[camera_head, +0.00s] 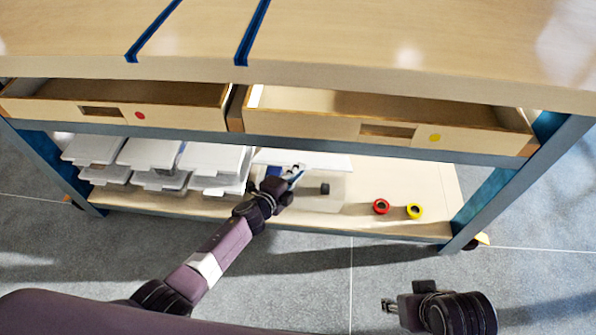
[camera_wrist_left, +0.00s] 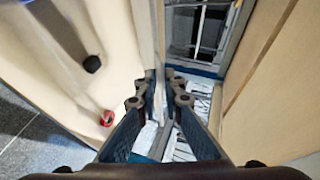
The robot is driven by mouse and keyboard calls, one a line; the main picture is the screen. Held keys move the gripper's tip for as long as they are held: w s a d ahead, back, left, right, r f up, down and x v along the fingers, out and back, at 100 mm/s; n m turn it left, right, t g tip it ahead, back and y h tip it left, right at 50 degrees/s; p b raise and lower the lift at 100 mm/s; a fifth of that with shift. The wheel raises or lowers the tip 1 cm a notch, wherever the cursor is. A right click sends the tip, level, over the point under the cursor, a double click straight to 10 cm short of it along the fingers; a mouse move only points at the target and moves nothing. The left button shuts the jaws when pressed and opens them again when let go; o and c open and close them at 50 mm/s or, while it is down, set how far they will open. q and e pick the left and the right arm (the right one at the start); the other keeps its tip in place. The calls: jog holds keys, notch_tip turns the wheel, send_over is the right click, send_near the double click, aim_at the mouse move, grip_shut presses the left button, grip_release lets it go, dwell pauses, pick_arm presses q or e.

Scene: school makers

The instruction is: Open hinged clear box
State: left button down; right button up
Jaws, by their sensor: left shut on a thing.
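The hinged clear box (camera_head: 308,203) stands on the lower shelf, right of the stacked white-lidded boxes. Its pale lid (camera_head: 325,161) shows above and behind the clear body, apparently tilted up. My left gripper (camera_head: 292,181) is at the box's front left, shut on the lid edge. In the left wrist view, the gripper (camera_wrist_left: 160,84) has its fingers on both sides of a thin pale edge (camera_wrist_left: 150,52). The fingers hide part of the edge. My right gripper (camera_head: 388,306) hangs low over the floor, away from the box; its jaw state is unclear.
Two open drawers (camera_head: 180,118) and (camera_head: 400,128) overhang the shelf. Stacked white-lidded boxes (camera_head: 150,153) crowd the left. A red tape roll (camera_head: 381,206) and yellow tape roll (camera_head: 414,211) lie right of the clear box. Bare shelf (camera_head: 400,180) lies behind them.

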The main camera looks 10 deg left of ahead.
pick_arm(q)
jog(key=c, duration=2.2)
grip_release()
jog(key=shift+r, duration=0.2)
jog(key=shift+f, duration=0.1)
jog(key=shift+v, duration=5.95)
